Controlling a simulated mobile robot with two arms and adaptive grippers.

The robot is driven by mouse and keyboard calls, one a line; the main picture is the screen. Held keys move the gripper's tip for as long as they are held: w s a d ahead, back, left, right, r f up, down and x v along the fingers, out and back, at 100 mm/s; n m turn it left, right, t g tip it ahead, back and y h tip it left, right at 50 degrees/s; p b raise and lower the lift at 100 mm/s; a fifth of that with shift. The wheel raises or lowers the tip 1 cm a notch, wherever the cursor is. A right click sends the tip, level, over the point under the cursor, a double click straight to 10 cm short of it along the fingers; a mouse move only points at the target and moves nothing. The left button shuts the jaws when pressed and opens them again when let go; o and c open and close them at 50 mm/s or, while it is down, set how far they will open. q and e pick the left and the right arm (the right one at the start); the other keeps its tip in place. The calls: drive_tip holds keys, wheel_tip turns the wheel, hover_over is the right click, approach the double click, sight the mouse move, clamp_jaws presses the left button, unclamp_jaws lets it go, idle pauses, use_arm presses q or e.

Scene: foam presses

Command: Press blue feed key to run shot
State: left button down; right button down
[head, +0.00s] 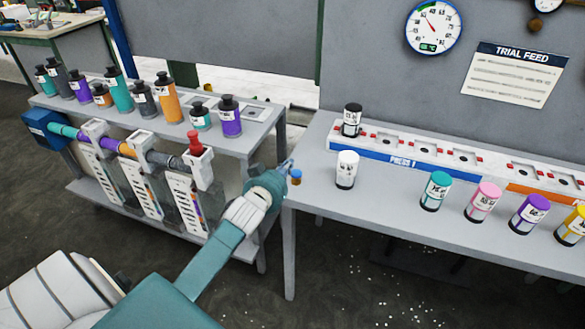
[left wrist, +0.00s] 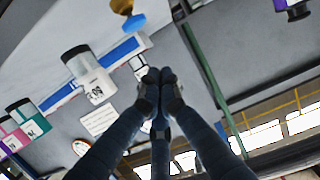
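The blue feed key (head: 297,178) is a small blue knob with a gold part, at the left front corner of the right-hand table in the head view. It also shows near the top of the left wrist view (left wrist: 134,23). My left gripper (head: 287,166) is just left of the key and close to it; I cannot tell whether they touch. In the left wrist view its dark fingers (left wrist: 158,78) come together at the tips with nothing between them, and the key appears apart from them. My right gripper is not in view.
The right-hand table (head: 325,196) holds a white canister (head: 346,170), a black-topped canister (head: 351,120), several coloured canisters and a strip labelled PRESS 1 (head: 400,162). A left bench (head: 245,145) holds several bottles, with a coloured tube and a red knob (head: 195,143) in front.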

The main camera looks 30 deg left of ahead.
use_arm(q)
hover_over(296, 173)
drive_tip(key=s, duration=0.2)
drive_tip(key=f, duration=0.1)
wheel_tip(296, 173, down, 3)
drive_tip(key=shift+w+r+p, duration=0.1)
drive_tip(key=shift+p, duration=0.55)
drive_tip(key=shift+f, duration=0.65)
